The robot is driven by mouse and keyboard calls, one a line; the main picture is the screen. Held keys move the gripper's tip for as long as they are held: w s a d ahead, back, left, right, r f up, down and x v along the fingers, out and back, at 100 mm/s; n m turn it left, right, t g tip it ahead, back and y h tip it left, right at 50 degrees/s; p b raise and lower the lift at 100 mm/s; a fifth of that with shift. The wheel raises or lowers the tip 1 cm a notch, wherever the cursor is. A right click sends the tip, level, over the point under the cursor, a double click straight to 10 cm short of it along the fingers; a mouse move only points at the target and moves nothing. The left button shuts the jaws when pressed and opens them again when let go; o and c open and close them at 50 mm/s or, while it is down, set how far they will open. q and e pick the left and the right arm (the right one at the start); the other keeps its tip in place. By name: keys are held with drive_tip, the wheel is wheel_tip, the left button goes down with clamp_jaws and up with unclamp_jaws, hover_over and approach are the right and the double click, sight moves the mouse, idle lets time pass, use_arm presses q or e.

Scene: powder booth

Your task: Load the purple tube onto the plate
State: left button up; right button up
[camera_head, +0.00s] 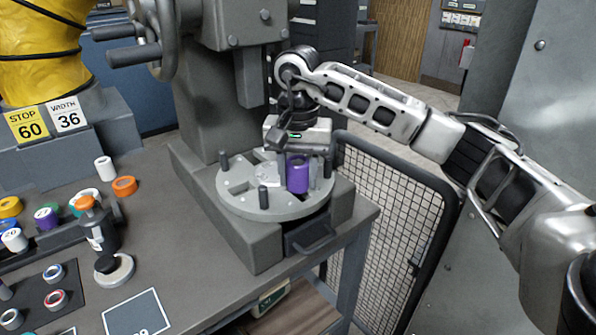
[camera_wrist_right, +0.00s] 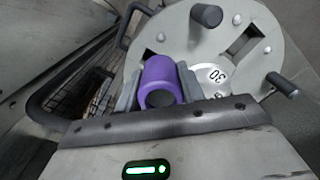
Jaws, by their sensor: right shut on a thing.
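The purple tube (camera_head: 298,176) is upright between the fingers of my right gripper (camera_head: 298,160), over the right part of the round grey plate (camera_head: 240,203). In the right wrist view the purple tube (camera_wrist_right: 163,72) sits between both fingers, with the plate (camera_wrist_right: 258,62) beyond it. The plate carries several dark upright pegs, one at its front (camera_head: 263,197) and one at its left (camera_head: 224,161). The tube's lower end is at or just above the plate; I cannot tell whether it touches or is around a peg. My left gripper is out of view.
The plate sits in a grey machine base (camera_head: 246,246) at the bench's right edge. A mesh guard (camera_head: 385,215) stands to its right. Bare bench lies front of the machine.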

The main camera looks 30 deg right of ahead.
drive_tip(key=shift+f+b, duration=0.4)
drive_tip(key=shift+f, duration=0.25)
drive_tip(key=o, duration=1.1)
drive_tip(key=shift+o, duration=0.2)
drive_tip(key=shift+r, duration=0.2)
wheel_tip(320, 180, up, 16)
drive_tip(key=p, duration=0.1)
drive_tip(key=shift+f, duration=0.2)
